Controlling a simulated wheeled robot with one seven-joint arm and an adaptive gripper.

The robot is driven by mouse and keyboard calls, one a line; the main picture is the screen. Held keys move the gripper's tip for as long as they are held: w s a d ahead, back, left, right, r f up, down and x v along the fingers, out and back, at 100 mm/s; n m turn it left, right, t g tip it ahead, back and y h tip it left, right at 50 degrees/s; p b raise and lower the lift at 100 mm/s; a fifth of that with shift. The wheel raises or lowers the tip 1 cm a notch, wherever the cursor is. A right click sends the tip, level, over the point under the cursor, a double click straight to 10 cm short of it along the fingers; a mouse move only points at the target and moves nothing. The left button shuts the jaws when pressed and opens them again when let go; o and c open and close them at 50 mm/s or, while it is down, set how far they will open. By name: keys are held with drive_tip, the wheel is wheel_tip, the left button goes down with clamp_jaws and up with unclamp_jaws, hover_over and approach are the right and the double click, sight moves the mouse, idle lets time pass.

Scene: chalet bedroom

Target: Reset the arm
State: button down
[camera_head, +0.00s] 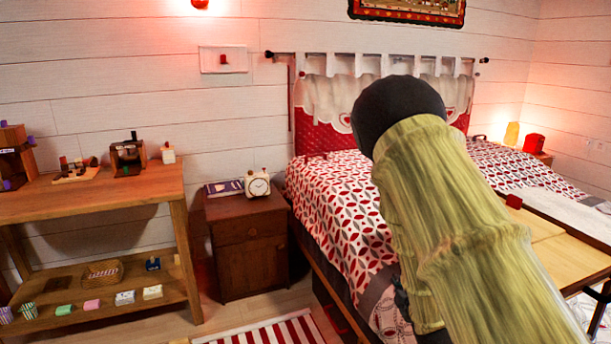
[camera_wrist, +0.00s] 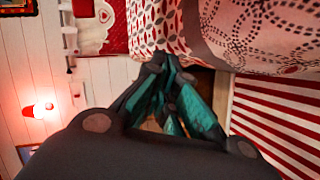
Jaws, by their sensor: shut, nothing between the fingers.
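My arm rises from the lower right of the head view in a yellow-green sleeve with a dark rounded joint at its top. It covers part of the bed (camera_head: 335,200). My gripper shows in the wrist view (camera_wrist: 170,110), with dark and teal fingers drawn together and nothing between them. In the head view the gripper is mostly hidden behind the arm. The wrist view is turned sideways, with the bed's patterned cover (camera_wrist: 158,28) and the red-and-white striped rug (camera_wrist: 275,115) beyond the fingers.
A wooden shelf table (camera_head: 110,197) with small items stands at the left. A dark nightstand (camera_head: 248,245) holds a clock (camera_head: 257,183) and a book (camera_head: 222,188). A wooden table (camera_head: 570,255) stands at the right, close to my arm. A striped rug (camera_head: 275,332) lies in front.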

drive_tip(key=s+a+f+m+g, duration=0.2)
drive_tip(key=s+f+m+g, duration=0.8)
drive_tip(key=s+f, duration=1.75)
drive_tip(key=s+a+f+m+g, duration=0.2)
drive_tip(key=s+m+g, duration=0.1)
drive_tip(key=s, duration=0.7)
drive_tip(key=s+a+f+m+g, duration=0.2)
drive_tip(key=s+f, duration=0.1)
drive_tip(key=s, duration=0.7)
wheel_tip(320, 180, up, 19)
drive_tip(key=p, duration=1.8)
drive_tip(key=shift+s+m, duration=0.25)
drive_tip(key=shift+m, duration=0.05)
